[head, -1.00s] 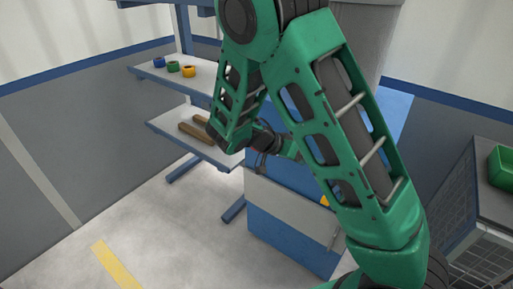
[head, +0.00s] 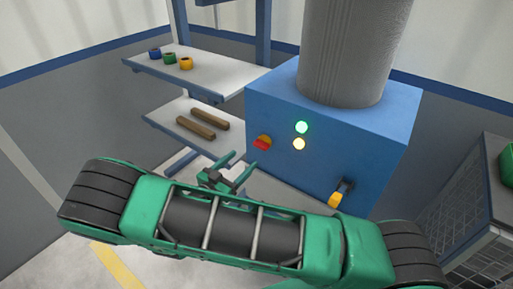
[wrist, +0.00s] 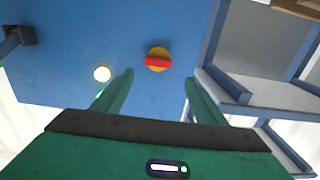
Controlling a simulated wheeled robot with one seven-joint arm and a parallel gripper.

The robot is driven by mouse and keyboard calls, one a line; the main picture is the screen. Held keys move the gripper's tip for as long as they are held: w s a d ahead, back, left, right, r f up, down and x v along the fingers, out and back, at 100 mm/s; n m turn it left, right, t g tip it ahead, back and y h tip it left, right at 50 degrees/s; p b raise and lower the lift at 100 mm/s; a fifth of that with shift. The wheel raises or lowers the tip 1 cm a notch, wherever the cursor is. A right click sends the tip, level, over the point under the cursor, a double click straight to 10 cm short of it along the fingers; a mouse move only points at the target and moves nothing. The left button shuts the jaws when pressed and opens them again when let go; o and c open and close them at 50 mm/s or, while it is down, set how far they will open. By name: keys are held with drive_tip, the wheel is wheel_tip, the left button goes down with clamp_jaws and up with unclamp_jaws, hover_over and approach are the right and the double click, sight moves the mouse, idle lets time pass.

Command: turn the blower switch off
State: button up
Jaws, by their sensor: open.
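The blower is a blue box (head: 300,175). On its front face is a rotary switch (head: 262,142), a red bar on a yellow-orange disc. In the wrist view the switch (wrist: 158,60) has its red bar lying nearly level, just beyond and between my fingertips. My gripper (head: 241,164) is open and empty, in front of and slightly below the switch in the head view. Its two green fingers (wrist: 159,78) point at the panel, seemingly apart from the switch; the exact gap cannot be told.
A green lamp (head: 301,127) and a pale yellow lamp (head: 299,144) glow right of the switch. A yellow-handled lever (head: 341,192) sits lower right. A grey duct (head: 355,50) rises from the box. Shelves at left hold coloured rings (head: 170,59) and brown bars (head: 203,124).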

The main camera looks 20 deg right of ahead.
sight(259, 146)
drive_tip(key=x, duration=1)
drive_tip(key=shift+s+d, duration=0.15)
drive_tip(key=shift+c, duration=0.3)
drive_tip(key=c, duration=1)
